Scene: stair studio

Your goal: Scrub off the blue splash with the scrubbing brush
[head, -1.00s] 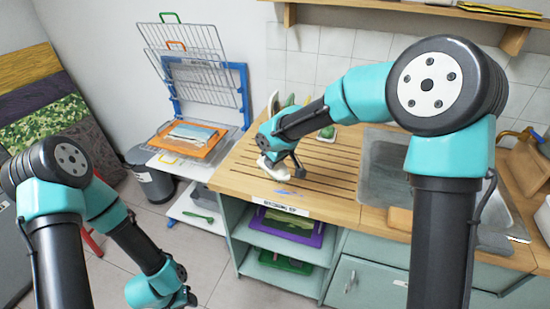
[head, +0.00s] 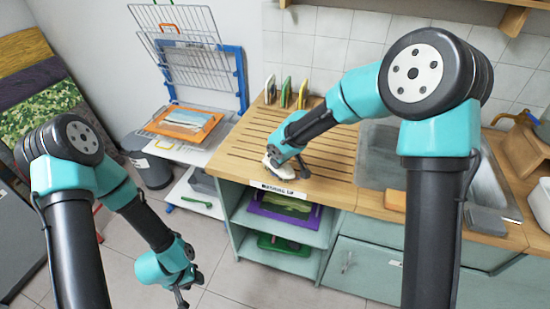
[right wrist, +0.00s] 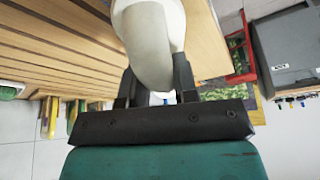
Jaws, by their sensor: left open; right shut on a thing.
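The scrubbing brush (head: 273,168) is a pale off-white thing low over the front left part of the slatted wooden counter (head: 240,160). My right gripper (head: 289,172) is shut on it; the brush also fills the top middle of the right wrist view (right wrist: 150,40). Whether the brush touches the counter is hard to tell. I cannot see the blue splash now; the brush and gripper cover the area near the counter's front edge. My left gripper (head: 182,293) is open and empty, hanging low above the floor at the bottom of the head view.
A sink (head: 385,150) lies right of the slats, with an orange sponge-like block (head: 395,200) by its front. Several upright coloured items (head: 285,92) stand at the counter's back. A wire drying rack (head: 175,40) and an orange-framed picture (head: 185,123) are at the left.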

